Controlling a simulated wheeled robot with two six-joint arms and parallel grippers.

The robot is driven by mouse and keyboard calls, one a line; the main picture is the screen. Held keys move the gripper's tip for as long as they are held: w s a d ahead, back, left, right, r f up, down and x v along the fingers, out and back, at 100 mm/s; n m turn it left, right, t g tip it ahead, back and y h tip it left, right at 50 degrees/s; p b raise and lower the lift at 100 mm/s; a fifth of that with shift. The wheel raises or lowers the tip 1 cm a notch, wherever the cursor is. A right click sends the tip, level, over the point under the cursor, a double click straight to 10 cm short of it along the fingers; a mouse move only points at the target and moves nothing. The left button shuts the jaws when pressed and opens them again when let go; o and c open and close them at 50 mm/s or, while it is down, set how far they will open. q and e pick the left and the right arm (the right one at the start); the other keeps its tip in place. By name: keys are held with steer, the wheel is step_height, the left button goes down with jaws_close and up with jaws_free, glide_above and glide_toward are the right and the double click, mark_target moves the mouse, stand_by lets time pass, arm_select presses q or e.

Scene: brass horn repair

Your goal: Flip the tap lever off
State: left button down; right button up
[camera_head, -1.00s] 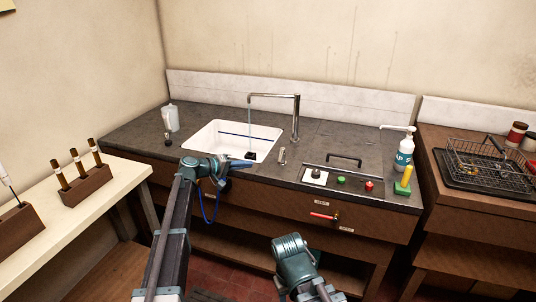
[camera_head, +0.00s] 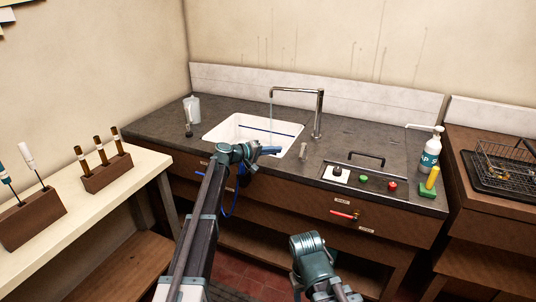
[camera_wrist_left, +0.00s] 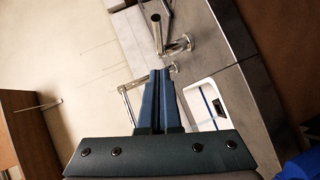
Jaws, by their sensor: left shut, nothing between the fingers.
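The chrome tap (camera_head: 319,112) stands behind the sink (camera_head: 216,131), and a thin stream of water runs from its spout. A short silver lever fitting (camera_head: 303,151) stands on the counter to the right of the sink. My left gripper (camera_head: 279,150) is shut and empty, over the sink's front right corner, left of the fitting. In the left wrist view its fingertips (camera_wrist_left: 160,72) point toward the tap (camera_wrist_left: 124,102), with a chrome stub and round base (camera_wrist_left: 180,43) just beyond. They look apart from it. My right arm shows low in the head view, but its gripper is not visible.
Right of the sink are a panel with green (camera_head: 363,179) and red (camera_head: 392,186) buttons, a black handle (camera_head: 367,156) and a pump bottle (camera_head: 430,150). A red lever (camera_head: 343,214) sits on the cabinet front. A jug (camera_head: 192,108) stands at the left.

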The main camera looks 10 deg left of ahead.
mark_target(302, 152)
arm_select(q)
steer(key=x, duration=0.4)
steer(key=shift+a+b, duration=0.1)
steer(key=shift+b, duration=0.2)
steer(key=shift+s+d+f+b, duration=0.15)
steer(key=shift+d+f+b, duration=0.1)
steer(key=shift+d, duration=0.3)
steer(key=shift+s+d+f+b, duration=0.15)
steer(key=shift+d+f, duration=0.05)
steer(key=shift+d, duration=0.35)
steer(key=shift+s+d+f, duration=0.1)
steer(key=shift+d+f, duration=0.05)
steer(key=shift+d, duration=0.55)
steer(key=shift+s+d, duration=0.1)
steer(key=shift+d, duration=0.05)
